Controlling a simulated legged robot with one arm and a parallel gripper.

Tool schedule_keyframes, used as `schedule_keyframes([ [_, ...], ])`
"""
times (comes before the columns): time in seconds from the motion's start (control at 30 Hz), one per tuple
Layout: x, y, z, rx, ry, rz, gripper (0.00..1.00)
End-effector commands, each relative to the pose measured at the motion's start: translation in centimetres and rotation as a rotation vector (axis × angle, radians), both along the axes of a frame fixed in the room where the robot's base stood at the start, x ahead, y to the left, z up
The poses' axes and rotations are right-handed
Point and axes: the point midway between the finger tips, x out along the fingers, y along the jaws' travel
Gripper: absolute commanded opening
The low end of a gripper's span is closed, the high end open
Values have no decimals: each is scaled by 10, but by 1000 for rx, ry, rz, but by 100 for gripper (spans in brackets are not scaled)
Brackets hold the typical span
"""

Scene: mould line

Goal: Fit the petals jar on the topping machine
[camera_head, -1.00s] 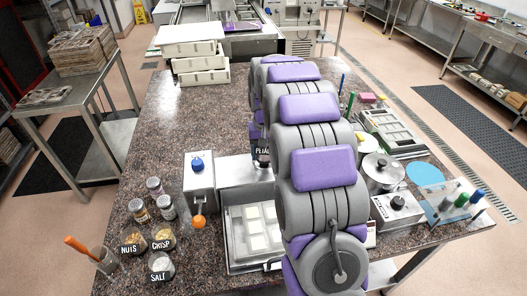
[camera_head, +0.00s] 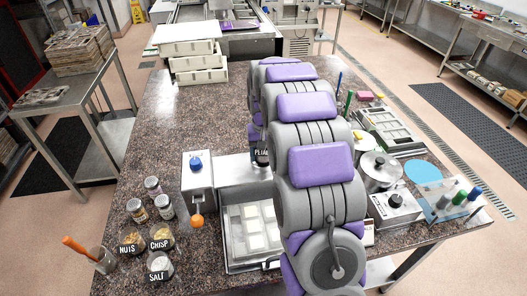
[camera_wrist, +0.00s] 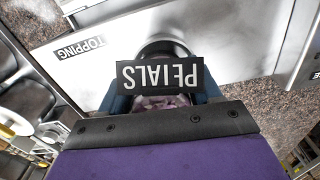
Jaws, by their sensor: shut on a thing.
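The petals jar (camera_wrist: 162,101) is between my gripper's fingers in the wrist view, its black label reading PETALS upside down. The jar's dark label also shows partly in the head view (camera_head: 262,152), beside my arm. My gripper (camera_wrist: 160,108) is shut on the jar; its fingertips are partly hidden by the label. The topping machine (camera_head: 199,185) is a metal box with a blue knob and an orange-ended lever, joined to a flat metal body. Its pale face with a TOPPING label (camera_wrist: 80,48) lies behind the jar in the wrist view. A dark round shape is just beyond the jar; contact is unclear.
Jars labelled nuts (camera_head: 132,243), crisp (camera_head: 161,238) and salt (camera_head: 160,266) stand at the left front. A tray with pale moulds (camera_head: 230,238) lies before the machine. A metal pot (camera_head: 381,171) stands right of my arm.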

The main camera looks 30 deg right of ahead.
Motion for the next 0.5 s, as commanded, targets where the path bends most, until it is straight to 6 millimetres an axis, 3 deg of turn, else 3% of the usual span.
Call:
schedule_keyframes([
  [0.13,0,0,-4,0,1,0,29],
  [0.17,0,0,-4,0,0,0,65],
  [0.43,0,0,-4,0,1,0,91],
  [0.5,0,0,-4,0,1,0,93],
])
